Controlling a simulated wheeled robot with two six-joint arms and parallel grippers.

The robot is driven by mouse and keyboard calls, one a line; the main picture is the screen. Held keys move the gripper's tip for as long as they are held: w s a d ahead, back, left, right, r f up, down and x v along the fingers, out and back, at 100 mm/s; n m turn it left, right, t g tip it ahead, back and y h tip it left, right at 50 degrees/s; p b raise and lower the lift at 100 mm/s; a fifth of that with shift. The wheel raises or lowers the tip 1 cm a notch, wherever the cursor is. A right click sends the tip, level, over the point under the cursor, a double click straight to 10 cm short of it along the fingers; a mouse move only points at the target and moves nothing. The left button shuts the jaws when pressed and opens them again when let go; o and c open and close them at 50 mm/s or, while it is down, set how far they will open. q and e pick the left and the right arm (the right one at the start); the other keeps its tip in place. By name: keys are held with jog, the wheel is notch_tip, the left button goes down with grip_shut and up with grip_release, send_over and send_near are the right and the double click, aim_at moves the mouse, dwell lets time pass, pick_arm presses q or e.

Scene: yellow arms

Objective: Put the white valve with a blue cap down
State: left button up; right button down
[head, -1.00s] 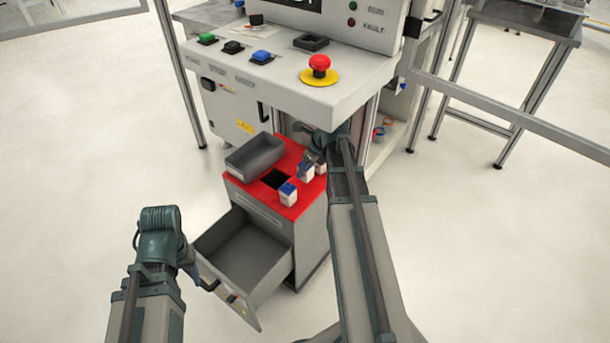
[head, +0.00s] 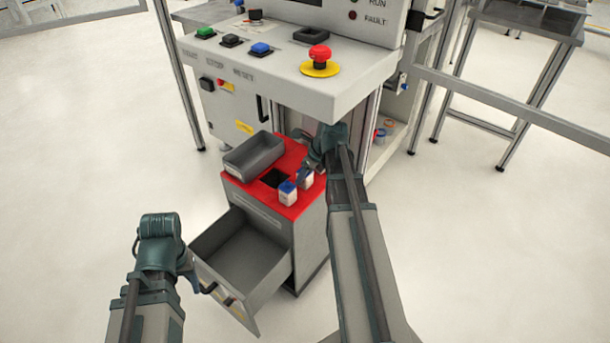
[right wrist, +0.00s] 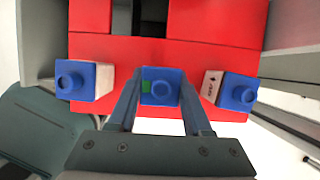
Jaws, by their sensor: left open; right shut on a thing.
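The held white valve with a blue cap (head: 305,181) is over the red top of the cabinet (head: 312,207). My right gripper (head: 301,174) is shut on it. In the right wrist view, its blue cap (right wrist: 160,88) sits between the two fingers (right wrist: 161,110), with a similar blue-capped valve to the left (right wrist: 86,81) and another to the right (right wrist: 236,91), both apart from it. One standing valve (head: 288,194) shows at the front of the red top. I cannot tell whether the held valve touches the surface. My left gripper (head: 208,288) is open beside the open drawer's front.
A grey bin (head: 233,166) and a dark square opening (head: 274,178) take up the left of the red top. The grey drawer (head: 215,247) stands open and looks empty. A machine panel with buttons and a red emergency stop (head: 320,55) overhangs behind.

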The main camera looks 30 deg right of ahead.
jog(key=shift+c, duration=1.7)
grip_release()
jog(key=shift+r+p, duration=0.4)
jog(key=shift+p, duration=0.2)
jog(key=s+r+p, duration=0.1)
jog(key=s+d+r+p, duration=0.1)
jog(key=s, duration=0.1)
jog(key=s+r+p, duration=0.1)
jog(key=r+p, duration=0.1)
jog(key=shift+s+d, duration=0.2)
jog(key=shift+d, duration=0.1)
jog(key=s+d, duration=0.3)
jog(key=s, duration=0.5)
jog(key=shift+s+d, duration=0.25)
jog(key=shift+d, duration=0.15)
